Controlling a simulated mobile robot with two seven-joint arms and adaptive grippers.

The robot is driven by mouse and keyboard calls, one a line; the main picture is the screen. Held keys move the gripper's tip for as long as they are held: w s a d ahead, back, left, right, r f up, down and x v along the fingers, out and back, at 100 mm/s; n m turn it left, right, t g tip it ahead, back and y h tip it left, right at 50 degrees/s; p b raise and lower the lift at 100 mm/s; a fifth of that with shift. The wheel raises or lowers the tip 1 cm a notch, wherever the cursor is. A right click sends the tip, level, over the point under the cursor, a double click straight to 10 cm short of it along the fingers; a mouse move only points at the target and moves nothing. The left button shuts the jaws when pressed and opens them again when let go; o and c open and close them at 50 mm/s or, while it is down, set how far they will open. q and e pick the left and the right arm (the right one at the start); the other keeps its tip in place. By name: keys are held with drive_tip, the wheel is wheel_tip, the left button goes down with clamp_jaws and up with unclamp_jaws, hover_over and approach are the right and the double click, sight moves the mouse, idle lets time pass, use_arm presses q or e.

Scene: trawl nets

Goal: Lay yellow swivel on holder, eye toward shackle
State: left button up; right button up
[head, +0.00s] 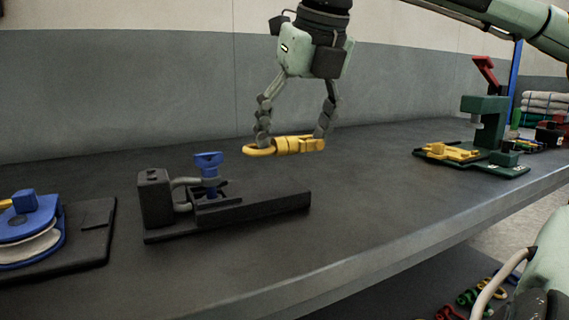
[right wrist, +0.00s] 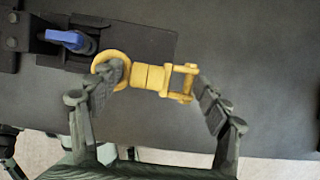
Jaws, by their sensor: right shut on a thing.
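My right gripper (head: 292,137) is shut on the yellow swivel (head: 297,145) and holds it roughly level above the bench. One finger is at the round eye and the other at the forked end. The eye points left, toward the grey shackle (head: 184,182) with its blue pin (head: 209,162). The black holder (head: 270,206) lies below and left of the swivel, with the shackle at its left end. In the right wrist view the swivel (right wrist: 150,78) lies across between the fingers, below and right of the blue pin (right wrist: 68,40). My left gripper is not in view.
A blue pulley block (head: 28,232) on a black plate stands at the left. A green press (head: 484,125) with yellow parts stands at the right, near folded bundles (head: 546,102). The bench (head: 370,190) between holder and press is clear. Coloured shackles lie below the bench edge.

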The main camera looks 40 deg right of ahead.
sight(281, 181)
drive_tip(key=w+f, duration=0.1)
drive_tip(key=w+d, duration=0.1)
drive_tip(key=w, duration=0.1)
drive_tip(key=shift+f, duration=0.35)
drive_tip(key=shift+a+f, duration=0.1)
drive_tip(key=shift+f, duration=0.25)
wheel_tip(281, 181, down, 3)
drive_tip(key=shift+f, duration=0.1)
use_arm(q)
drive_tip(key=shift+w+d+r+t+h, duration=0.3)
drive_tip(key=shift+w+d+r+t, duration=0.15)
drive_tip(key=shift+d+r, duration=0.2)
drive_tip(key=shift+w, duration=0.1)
use_arm(e)
drive_tip(key=shift+f+b, duration=0.15)
drive_tip(key=shift+b, duration=0.15)
drive_tip(key=o, duration=1.6)
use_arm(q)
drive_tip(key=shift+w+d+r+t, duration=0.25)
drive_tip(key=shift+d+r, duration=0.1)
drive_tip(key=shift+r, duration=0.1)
